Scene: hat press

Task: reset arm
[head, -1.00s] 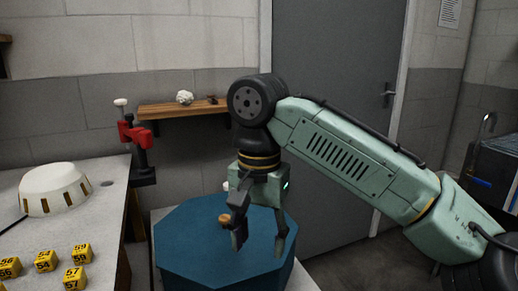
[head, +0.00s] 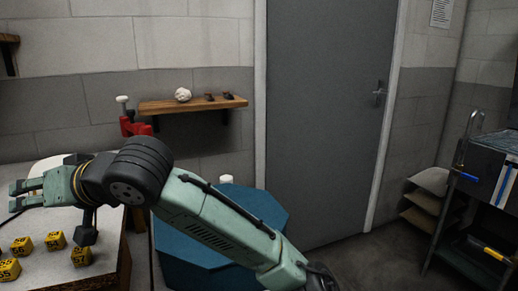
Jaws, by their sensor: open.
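My gripper (head: 20,194) is at the far left of the head view, with its fingers pointing left. It is open, and nothing shows between its fingers. My arm reaches to it from the bottom right, bent at the dark wrist joint. The gripper is over or in front of the grey table (head: 112,270) at the left; its height above the top is hard to tell. A white dome (head: 48,163) on that table is mostly hidden behind my gripper and wrist.
Several yellow numbered cubes (head: 55,240) lie on the grey table below my wrist. A red press-like device (head: 133,124) stands behind. A blue octagonal top (head: 262,207) is partly covered by my arm. A wooden shelf (head: 190,105) is on the wall. A dark rack (head: 485,190) stands right.

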